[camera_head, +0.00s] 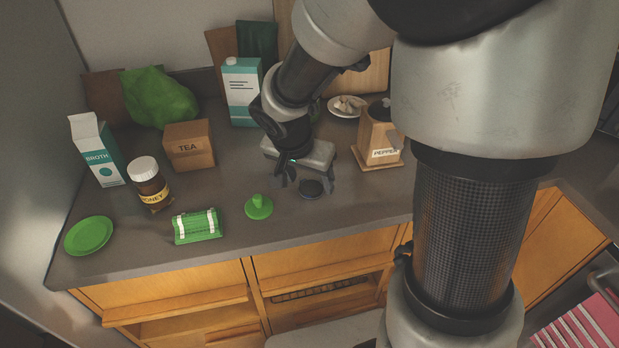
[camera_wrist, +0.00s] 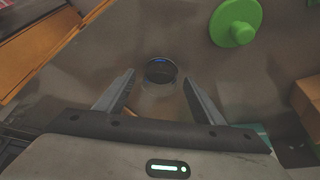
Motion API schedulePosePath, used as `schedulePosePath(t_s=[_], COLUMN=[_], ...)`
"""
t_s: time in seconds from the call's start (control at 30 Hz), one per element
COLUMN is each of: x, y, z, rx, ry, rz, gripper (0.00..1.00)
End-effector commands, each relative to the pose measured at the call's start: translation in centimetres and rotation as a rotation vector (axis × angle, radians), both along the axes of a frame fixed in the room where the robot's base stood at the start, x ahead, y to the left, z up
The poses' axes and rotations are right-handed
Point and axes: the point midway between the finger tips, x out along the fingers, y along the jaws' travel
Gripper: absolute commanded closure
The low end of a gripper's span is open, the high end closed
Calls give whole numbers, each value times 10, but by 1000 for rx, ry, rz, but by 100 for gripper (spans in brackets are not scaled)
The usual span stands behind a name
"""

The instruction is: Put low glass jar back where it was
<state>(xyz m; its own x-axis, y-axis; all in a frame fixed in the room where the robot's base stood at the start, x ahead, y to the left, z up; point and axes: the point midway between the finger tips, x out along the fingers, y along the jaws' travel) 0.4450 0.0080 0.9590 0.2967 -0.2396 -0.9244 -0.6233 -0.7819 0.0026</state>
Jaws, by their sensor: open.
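The low glass jar stands on the grey counter, with its dark round lid (camera_head: 311,188) near the front of the counter in the head view. In the wrist view the dark lid (camera_wrist: 161,70) and a faint clear body (camera_wrist: 160,95) show between my fingers. My gripper (camera_head: 306,181) points down at the jar and is open. In the wrist view its two fingertips (camera_wrist: 158,78) are on either side of the jar, with a gap at each side. I cannot tell exactly how low the fingers reach beside it.
A green knobbed item (camera_head: 259,206) stands just left of the jar. A pepper box (camera_head: 377,140) is close on the right. A green packet (camera_head: 197,226), honey jar (camera_head: 150,185), tea box (camera_head: 189,146) and green plate (camera_head: 89,235) are further left. The front edge is near.

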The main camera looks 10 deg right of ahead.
Motion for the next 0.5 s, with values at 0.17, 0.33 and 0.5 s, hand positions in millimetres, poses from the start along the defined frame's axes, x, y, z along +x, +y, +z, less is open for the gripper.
schedulePosePath(t_s=[0.17, 0.33, 0.5], x=[-10, -21, -29], y=[10, 18, 25], z=[38, 72, 94], rx=[1, 1, 1], ry=[-7, -6, -3], rz=[2, 3, 2], gripper=[38, 38, 38])
